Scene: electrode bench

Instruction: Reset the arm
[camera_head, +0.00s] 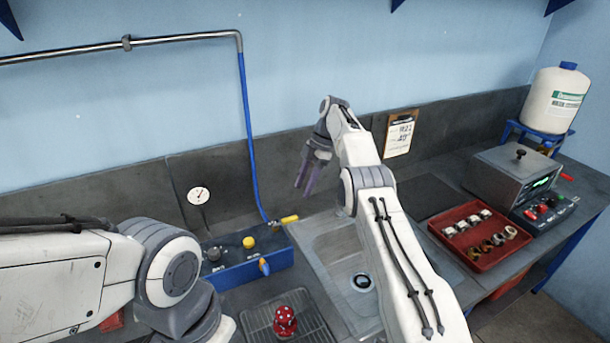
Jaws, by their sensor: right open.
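My right arm comes in from the bottom right and reaches over the sink. Its gripper (311,172) hangs in the air in front of the grey backsplash, left of the clipboard. The jaws are apart with nothing between them. My left arm comes in from the left edge and bends down at the bottom left. Its gripper is out of the frame.
A sink (335,250) lies under my right arm. A blue valve box (245,268) and a red spotted object (285,321) on a black rack (262,322) are left of it. A red tray (473,256), grey device (512,180) and white jug (555,100) stand right.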

